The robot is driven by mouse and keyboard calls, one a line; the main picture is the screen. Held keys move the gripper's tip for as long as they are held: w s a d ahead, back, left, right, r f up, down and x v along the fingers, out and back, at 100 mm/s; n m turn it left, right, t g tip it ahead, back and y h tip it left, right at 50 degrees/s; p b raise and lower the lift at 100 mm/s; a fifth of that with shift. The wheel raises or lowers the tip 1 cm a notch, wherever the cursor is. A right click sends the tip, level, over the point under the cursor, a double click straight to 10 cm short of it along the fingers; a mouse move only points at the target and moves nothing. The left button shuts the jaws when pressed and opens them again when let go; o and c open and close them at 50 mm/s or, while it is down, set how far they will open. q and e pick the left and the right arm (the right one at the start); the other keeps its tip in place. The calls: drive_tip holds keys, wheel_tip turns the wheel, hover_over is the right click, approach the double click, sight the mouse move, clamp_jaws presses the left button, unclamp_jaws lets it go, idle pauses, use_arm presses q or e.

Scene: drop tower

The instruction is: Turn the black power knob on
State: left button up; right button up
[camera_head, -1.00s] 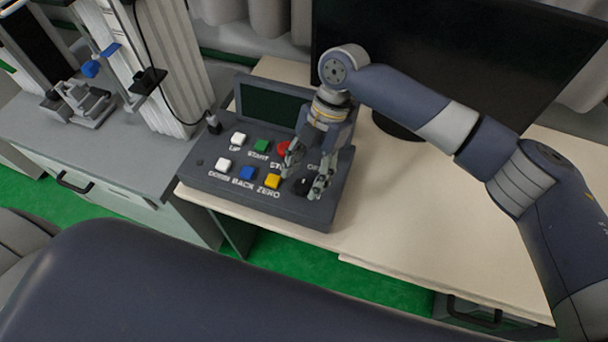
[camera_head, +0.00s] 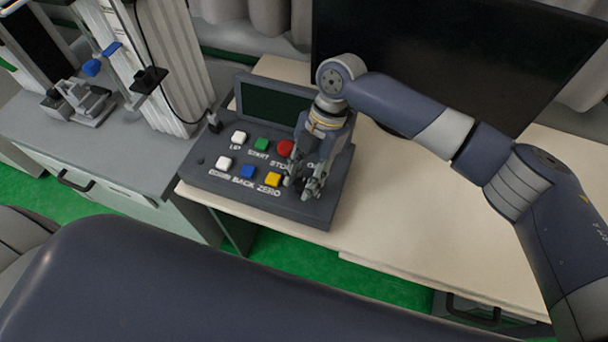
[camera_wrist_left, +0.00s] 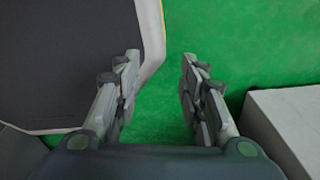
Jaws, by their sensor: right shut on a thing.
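The grey control box (camera_head: 215,180) lies on the light desk, with the black power knob (camera_head: 301,184) at its front right corner. My right gripper (camera_head: 301,187) reaches down from above with its fingers on either side of the knob and is shut on it. The fingers hide most of the knob, so its turn position cannot be read. My left gripper (camera_wrist_left: 160,62) shows in the left wrist view, open and empty above the green floor.
Beside the knob are white, green, blue, yellow and red (camera_head: 285,147) buttons. A small dark screen (camera_head: 270,103) stands at the box's back. A large black monitor (camera_head: 450,60) stands behind my right arm. The drop tower (camera_head: 165,70) is on the grey cabinet at left.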

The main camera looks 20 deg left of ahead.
drive_tip(key=shift+r+m+p, duration=0.15)
drive_tip(key=shift+m+p, duration=0.25)
drive_tip(key=shift+p, duration=0.05)
drive_tip(key=m+t+p, duration=0.1)
drive_tip(key=m+p, duration=0.3)
drive_tip(key=p, duration=0.1)
drive_tip(key=m+t+y+p, duration=0.1)
drive_tip(key=m+t+p, duration=0.1)
drive_tip(key=m+p, duration=0.3)
drive_tip(key=s+m+t+y+p, duration=0.1)
drive_tip(key=m+p, duration=0.3)
drive_tip(key=p, duration=0.1)
drive_tip(key=shift+d+r+m+t+p, duration=0.1)
drive_tip(key=shift+d+m+t+p, duration=0.05)
drive_tip(key=shift+m+t+p, duration=0.65)
drive_tip(key=shift+m+p, duration=0.7)
drive_tip(key=shift+m, duration=0.1)
use_arm(q)
wheel_tip(320, 180, up, 20)
drive_tip(key=shift+w+p, duration=0.25)
drive_tip(key=shift+p, duration=0.1)
use_arm(e)
drive_tip(key=shift+f+m, duration=0.2)
drive_tip(key=shift+m, duration=0.2)
drive_tip(key=o, duration=1)
drive_tip(key=v, duration=1.2)
drive_tip(key=shift+s+f, duration=0.1)
